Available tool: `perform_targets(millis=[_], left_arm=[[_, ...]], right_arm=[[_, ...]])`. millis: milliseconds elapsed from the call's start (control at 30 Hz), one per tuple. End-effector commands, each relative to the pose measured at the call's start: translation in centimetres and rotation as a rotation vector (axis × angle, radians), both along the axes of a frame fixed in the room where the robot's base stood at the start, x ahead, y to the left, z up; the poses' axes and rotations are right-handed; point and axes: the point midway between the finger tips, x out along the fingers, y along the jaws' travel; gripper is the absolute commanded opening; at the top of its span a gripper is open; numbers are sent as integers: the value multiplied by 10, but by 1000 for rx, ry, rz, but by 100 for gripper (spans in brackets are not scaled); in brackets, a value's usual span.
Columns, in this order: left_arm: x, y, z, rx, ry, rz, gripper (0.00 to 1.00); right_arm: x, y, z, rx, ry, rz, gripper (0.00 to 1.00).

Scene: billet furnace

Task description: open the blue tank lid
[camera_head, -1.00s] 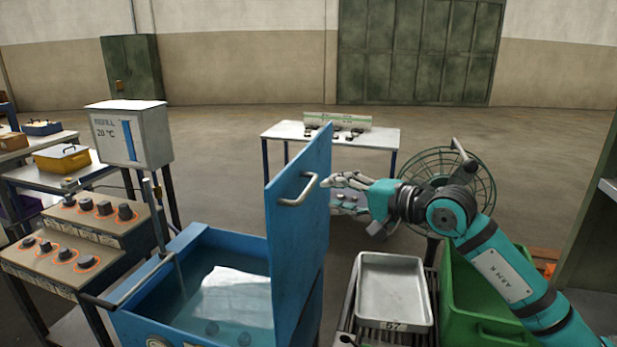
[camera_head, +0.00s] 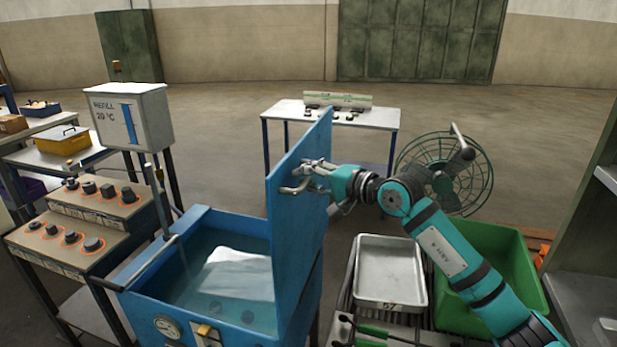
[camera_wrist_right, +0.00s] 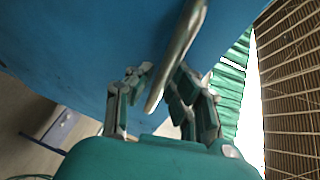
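The blue tank (camera_head: 235,317) stands at lower centre in the head view, with clear liquid inside. Its blue lid (camera_head: 298,235) stands upright on the tank's right side, and the tank mouth is uncovered. The lid's metal bar handle (camera_head: 292,190) is on the upper part of the lid; it also shows in the right wrist view (camera_wrist_right: 181,45). My right gripper (camera_head: 312,172) is at the lid's upper part, beside the handle. In the wrist view its fingers (camera_wrist_right: 162,75) are apart, with the handle between them and a gap on the left. My left gripper is not in view.
A metal tray (camera_head: 388,273) and a green bin (camera_head: 510,270) stand right of the tank, below my right arm. A fan (camera_head: 465,175) is behind the bin. A control panel (camera_head: 85,225) stands left of the tank. A white table (camera_head: 375,119) is behind the lid.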

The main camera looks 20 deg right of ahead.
Motion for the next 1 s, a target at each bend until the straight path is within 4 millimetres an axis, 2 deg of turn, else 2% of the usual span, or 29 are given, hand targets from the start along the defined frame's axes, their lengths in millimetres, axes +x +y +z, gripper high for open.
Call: perform_targets(millis=[33,100,600,667,833,1000], left_arm=[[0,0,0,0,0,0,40],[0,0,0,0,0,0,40],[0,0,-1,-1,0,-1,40],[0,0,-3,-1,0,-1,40],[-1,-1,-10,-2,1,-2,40],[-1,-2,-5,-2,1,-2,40]], right_arm=[[0,0,0,0,0,0,9],[0,0,0,0,0,0,0],[2,3,-1,2,4,1,0],[7,10,-2,4,3,2,0],[32,47,0,1,7,4,0],[55,82,-1,-56,51,4,0]])
